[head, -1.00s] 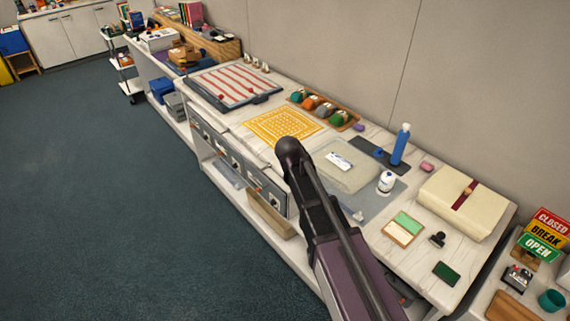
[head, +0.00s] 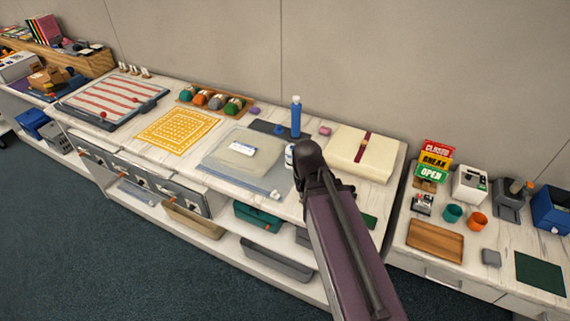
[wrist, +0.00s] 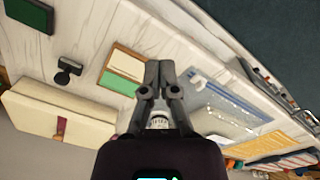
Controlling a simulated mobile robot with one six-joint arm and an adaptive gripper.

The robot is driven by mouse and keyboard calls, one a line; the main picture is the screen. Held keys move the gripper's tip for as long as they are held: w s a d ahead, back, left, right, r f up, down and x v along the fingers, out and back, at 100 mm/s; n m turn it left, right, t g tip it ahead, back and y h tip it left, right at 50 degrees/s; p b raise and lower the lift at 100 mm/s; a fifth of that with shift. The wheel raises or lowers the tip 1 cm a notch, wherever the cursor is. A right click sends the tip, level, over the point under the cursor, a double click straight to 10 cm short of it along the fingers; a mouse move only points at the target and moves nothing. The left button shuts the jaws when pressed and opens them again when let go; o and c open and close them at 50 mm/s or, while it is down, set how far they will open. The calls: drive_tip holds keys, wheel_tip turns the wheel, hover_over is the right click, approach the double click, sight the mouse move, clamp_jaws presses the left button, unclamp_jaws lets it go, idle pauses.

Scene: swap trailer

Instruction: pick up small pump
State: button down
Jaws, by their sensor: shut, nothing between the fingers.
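A blue upright cylinder (head: 295,117) with a pale top, which looks like the small pump, stands on a dark mat (head: 262,127) near the back of the counter. I cannot make it out in the wrist view. My gripper (wrist: 158,72) is shut and empty, pointing down over the counter. In the head view my wrist hides the fingertips, and the gripper (head: 312,165) appears in front of and right of the cylinder. A white bottle (head: 289,156) is partly hidden behind my gripper; part of it shows between the finger bases in the wrist view (wrist: 159,122).
A yellow patterned sheet (head: 178,131) lies farther left. The wall stands close behind the counter.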

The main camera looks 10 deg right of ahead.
drive_tip(key=shift+s+d, duration=0.45)
drive_tip(key=shift+s, duration=0.1)
drive_tip(key=c, duration=0.6)
unclamp_jaws()
drive_tip(key=shift+a, duration=0.1)
